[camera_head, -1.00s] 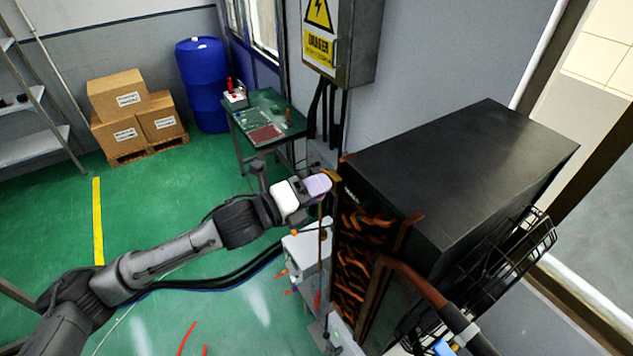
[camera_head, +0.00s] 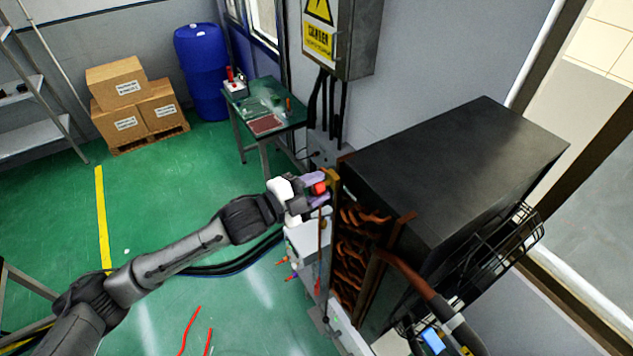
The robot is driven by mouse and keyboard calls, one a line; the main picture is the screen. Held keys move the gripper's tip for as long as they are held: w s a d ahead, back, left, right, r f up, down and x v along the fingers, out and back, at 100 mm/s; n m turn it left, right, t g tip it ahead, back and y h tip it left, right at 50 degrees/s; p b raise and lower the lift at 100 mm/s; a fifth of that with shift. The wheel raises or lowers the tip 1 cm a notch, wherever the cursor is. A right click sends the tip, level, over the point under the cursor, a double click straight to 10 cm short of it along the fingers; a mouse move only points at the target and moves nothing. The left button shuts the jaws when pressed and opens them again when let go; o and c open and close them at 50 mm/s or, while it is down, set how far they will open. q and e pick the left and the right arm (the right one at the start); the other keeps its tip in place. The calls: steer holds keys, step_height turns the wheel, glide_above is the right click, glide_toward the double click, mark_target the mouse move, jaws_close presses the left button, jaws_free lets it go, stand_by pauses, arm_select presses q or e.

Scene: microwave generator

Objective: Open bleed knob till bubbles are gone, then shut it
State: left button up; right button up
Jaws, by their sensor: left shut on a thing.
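My left gripper (camera_head: 317,189) reaches from the left to the upper left corner of the black cabinet unit (camera_head: 460,155). Its pale lilac fingers are shut on a small red knob (camera_head: 320,188), which I take to be the bleed knob. The knob sits by a brass-coloured fitting (camera_head: 333,180) at the top of the copper coils (camera_head: 352,250). The fingers and wrist hide part of the knob, so its turn angle cannot be told. No bubbles can be made out in this view. My right gripper is not in view.
A green table (camera_head: 266,112) with small items stands behind the arm. A white box (camera_head: 303,240) is below my gripper. Cartons (camera_head: 130,105) and a blue barrel (camera_head: 202,75) stand at the back left. The left floor is mostly clear.

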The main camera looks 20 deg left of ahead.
arm_select(q)
steer(key=shift+n+p, duration=0.55)
steer(key=shift+n, duration=1.05)
steer(key=shift+f, duration=0.1)
steer(key=o, duration=0.9)
steer(key=shift+o, duration=0.2)
steer(key=b+v, duration=0.5)
steer(key=v, duration=0.8)
steer(key=shift+s+a+b, duration=0.2)
steer(key=shift+s+b, duration=0.15)
